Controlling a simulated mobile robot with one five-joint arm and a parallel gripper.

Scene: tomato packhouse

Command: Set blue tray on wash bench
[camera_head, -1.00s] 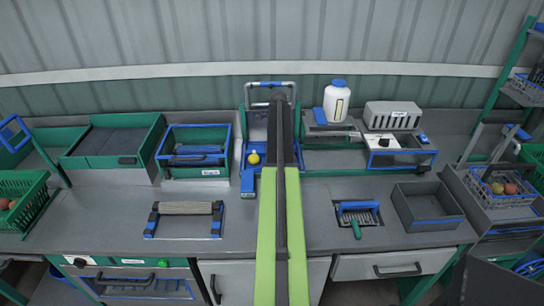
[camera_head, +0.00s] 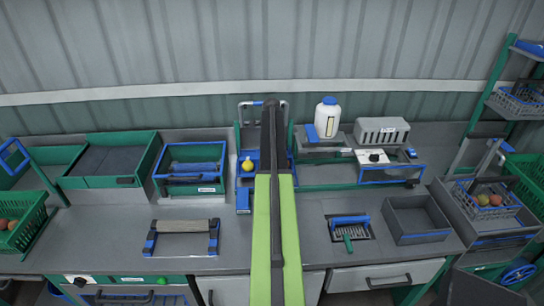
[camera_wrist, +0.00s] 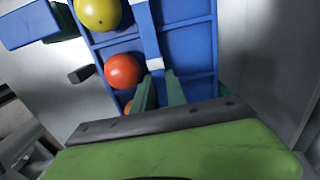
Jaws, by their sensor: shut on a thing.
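The blue tray (camera_wrist: 190,48) has compartments and carries a yellow tomato (camera_wrist: 98,12), a red tomato (camera_wrist: 122,71) and a partly hidden orange one (camera_wrist: 128,107). A blue strip with white bands crosses the tray. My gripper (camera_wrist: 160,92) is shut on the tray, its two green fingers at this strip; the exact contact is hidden. In the head view my arm covers most of the tray, leaving its left part and the yellow tomato (camera_head: 248,165) visible. The long grey bench (camera_head: 120,222) runs below; I cannot tell which part is the wash bench.
A blue block (camera_head: 243,200) lies just in front of the tray. Bare bench shows beside my arm.

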